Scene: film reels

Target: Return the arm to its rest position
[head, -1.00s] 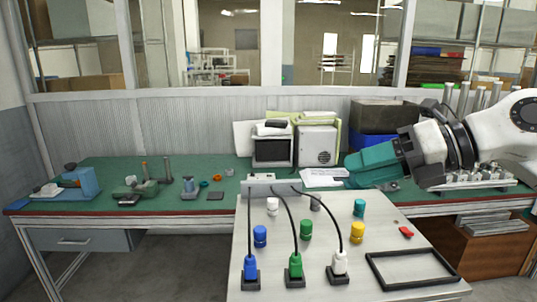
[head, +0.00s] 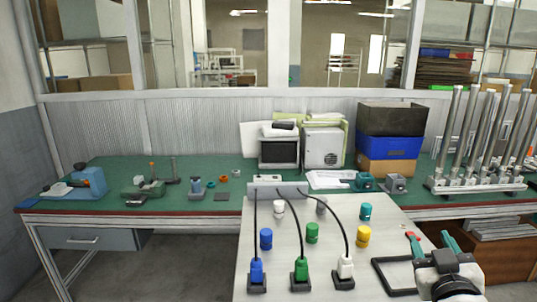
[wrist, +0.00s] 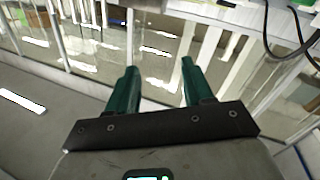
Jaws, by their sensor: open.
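My gripper (head: 430,241) is at the lower right of the head view, beside the right edge of the white table. Its two teal fingers are apart with nothing between them. In the wrist view the gripper (wrist: 157,80) is also open and empty, with the floor and light blurred structures beyond it.
The white table (head: 285,220) holds blue, green and white plugs with cables and several coloured cylinders. Behind it, the green bench (head: 225,172) carries a small monitor (head: 278,152), stacked bins (head: 388,147) and upright metal rods (head: 480,140). Floor shows at left.

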